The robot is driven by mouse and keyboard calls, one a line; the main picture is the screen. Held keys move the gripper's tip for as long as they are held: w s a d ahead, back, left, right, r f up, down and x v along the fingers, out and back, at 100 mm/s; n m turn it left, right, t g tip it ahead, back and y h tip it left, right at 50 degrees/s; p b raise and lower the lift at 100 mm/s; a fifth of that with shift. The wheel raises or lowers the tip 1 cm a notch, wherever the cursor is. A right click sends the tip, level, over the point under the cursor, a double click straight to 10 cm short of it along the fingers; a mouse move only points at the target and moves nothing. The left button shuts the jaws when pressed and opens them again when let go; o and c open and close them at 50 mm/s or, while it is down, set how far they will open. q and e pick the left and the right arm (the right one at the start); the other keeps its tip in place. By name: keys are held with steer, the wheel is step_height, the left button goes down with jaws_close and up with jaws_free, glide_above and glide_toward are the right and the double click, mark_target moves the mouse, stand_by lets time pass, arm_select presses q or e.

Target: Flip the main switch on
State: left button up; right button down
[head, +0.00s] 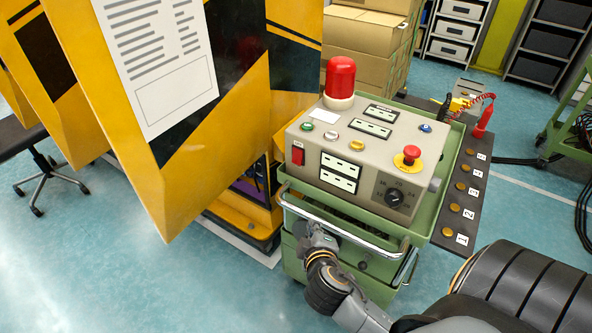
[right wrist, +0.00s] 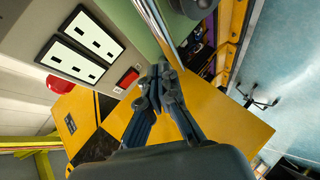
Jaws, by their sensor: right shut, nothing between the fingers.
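The control box (head: 340,135) sits on a green cart. A red rocker switch (head: 298,155), likely the main switch, is at the left of its front face under a small label. Whether it is on or off is too small to tell. The switch also shows in the right wrist view (right wrist: 127,78), just left of the fingertips. My right gripper (head: 317,238) is in front of the cart's handle, lower than the switch and apart from it. In the right wrist view its fingers (right wrist: 159,74) are shut and empty. My left gripper is not in view.
A chrome handle bar (head: 345,233) runs across the cart's front, close to my right gripper. Yellow-and-black panels (head: 185,165) stand left of the box. The box also carries a red lamp (head: 340,78), a red mushroom button (head: 411,154) and a black dial (head: 395,196). Floor at left front is clear.

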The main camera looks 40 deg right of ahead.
steer(key=w+r+n+t, duration=0.4)
steer(key=w+n, duration=0.1)
steer(key=w, duration=0.1)
steer(key=shift+a+r+n+t, duration=0.15)
steer(key=shift+a+n+t, duration=0.15)
steer(key=shift+a+n, duration=0.15)
steer(key=p, duration=0.2)
glide_toward(293, 161)
steer(key=w+a, duration=0.2)
steer(key=w, duration=0.2)
steer(key=d, duration=0.1)
steer(key=w+d, duration=0.1)
steer(key=d, duration=0.2)
steer(key=shift+w+d+f, duration=0.15)
steer(key=shift+w+f, duration=0.05)
steer(key=shift+f, duration=0.1)
